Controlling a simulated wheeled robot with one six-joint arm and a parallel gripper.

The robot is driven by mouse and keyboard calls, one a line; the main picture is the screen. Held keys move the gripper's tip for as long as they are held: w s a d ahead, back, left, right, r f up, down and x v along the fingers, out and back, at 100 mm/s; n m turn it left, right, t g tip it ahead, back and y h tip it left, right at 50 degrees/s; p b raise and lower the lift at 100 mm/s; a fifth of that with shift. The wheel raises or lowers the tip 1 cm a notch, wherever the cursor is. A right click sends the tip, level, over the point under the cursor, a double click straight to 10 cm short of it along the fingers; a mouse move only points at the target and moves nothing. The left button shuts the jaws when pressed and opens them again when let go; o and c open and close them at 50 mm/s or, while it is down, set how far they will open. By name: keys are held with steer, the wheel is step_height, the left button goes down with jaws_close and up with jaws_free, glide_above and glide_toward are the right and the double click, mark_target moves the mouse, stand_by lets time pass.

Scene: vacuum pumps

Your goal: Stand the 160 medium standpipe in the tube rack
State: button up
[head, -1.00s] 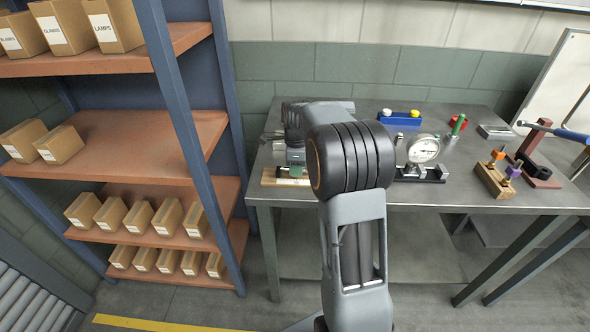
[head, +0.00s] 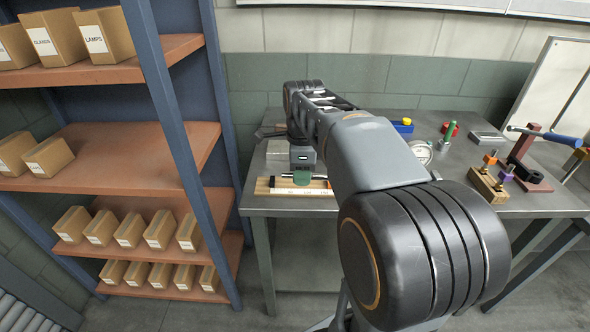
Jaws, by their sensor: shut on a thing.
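My gripper (head: 302,177) is at the left part of the steel bench, low over a light wooden rack (head: 263,187) with a white label strip along its front. A small green piece shows at the gripper, just above the rack. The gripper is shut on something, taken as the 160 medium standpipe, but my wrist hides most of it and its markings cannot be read. I cannot tell whether it is upright or whether it touches the rack.
The bench (head: 480,136) also holds a blue block (head: 402,127), a gauge (head: 421,152) partly behind my arm, a red part (head: 455,128), a wooden block with coloured pins (head: 487,187), and a dark red stand (head: 530,170). A box shelf (head: 110,163) stands left.

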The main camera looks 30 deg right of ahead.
steer(key=shift+s+a+r+p, duration=0.15)
steer(key=shift+s+r+p, duration=0.25)
steer(key=shift+s+r, duration=0.2)
steer(key=shift+w+r+p, duration=0.1)
steer(key=shift+r+p, duration=2.3)
steer(key=shift+r, duration=0.3)
